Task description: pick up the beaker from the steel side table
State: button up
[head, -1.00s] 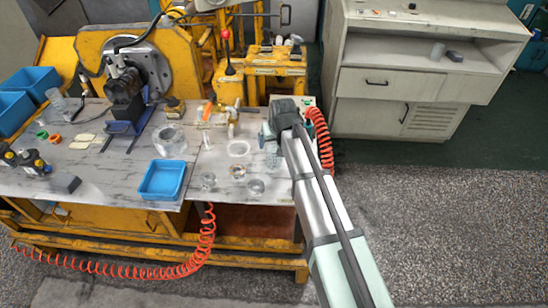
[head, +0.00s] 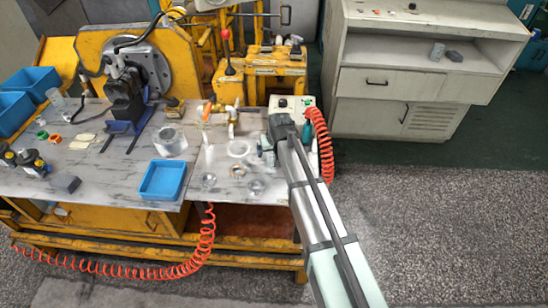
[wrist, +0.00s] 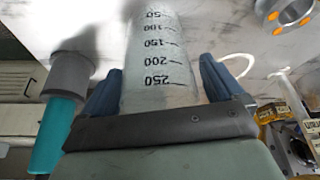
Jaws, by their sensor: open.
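The beaker (wrist: 160,60) is clear, with dark marks from 50 to 250. In the wrist view it stands between the two blue fingers of my gripper (wrist: 163,88), close to the palm. The fingers are open on either side of it; I cannot tell whether they touch it. In the head view my gripper (head: 267,151) is over the right part of the pale metal table top (head: 213,158). The beaker is hard to make out there, largely hidden by my gripper and arm.
A grey-capped teal bottle (wrist: 55,130) is close beside the left finger in the wrist view. Small glass dishes (head: 209,181) and a blue tray (head: 162,180) lie left of my gripper. A control box (head: 292,104) and coiled red hose (head: 322,145) are close behind and right.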

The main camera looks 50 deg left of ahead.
jog(key=shift+c, duration=0.2)
jog(key=c, duration=1)
jog(key=shift+r, duration=0.15)
